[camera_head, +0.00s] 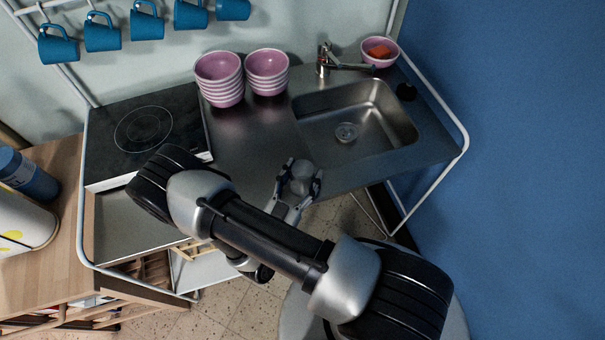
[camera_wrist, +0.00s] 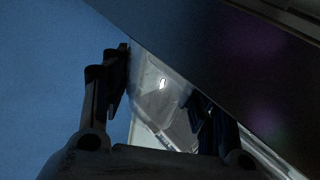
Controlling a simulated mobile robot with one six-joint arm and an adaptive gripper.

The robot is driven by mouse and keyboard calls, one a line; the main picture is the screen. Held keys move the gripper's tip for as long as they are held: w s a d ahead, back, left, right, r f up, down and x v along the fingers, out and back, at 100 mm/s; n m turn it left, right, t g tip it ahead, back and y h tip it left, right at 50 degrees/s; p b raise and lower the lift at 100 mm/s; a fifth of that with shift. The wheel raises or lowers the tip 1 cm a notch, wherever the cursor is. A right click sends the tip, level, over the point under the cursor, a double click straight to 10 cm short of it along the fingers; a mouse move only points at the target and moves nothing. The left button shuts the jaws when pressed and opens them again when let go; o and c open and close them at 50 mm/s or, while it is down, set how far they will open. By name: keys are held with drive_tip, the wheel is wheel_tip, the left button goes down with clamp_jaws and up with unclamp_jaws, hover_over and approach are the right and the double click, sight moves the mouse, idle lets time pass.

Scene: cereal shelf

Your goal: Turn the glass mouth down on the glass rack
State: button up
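A clear, greyish glass (camera_head: 304,176) is between the fingers of my gripper (camera_head: 298,178), at the front edge of the steel counter. In the wrist view a see-through shape with a bright glint, seemingly the glass (camera_wrist: 163,98), fills the space between the fingers of my gripper (camera_wrist: 165,105). The fingers look closed against its sides. Which way its mouth points is not clear. No glass rack can be made out for certain; pale wooden slats (camera_head: 196,249) show below the counter, partly hidden by my arm.
The sink (camera_head: 355,125) with its tap (camera_head: 323,62) lies right of two stacks of pink bowls (camera_head: 220,80) (camera_head: 267,72). A pink bowl (camera_head: 380,52) holds something orange. A hob (camera_head: 143,128) is at left. Blue mugs (camera_head: 147,21) hang above.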

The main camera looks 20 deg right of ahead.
drive_tip(key=o, duration=0.5)
drive_tip(key=v, duration=1.2)
drive_tip(key=shift+r, duration=0.1)
drive_tip(key=b+v, duration=0.2)
drive_tip(key=v, duration=0.6)
idle(0.6)
idle(0.4)
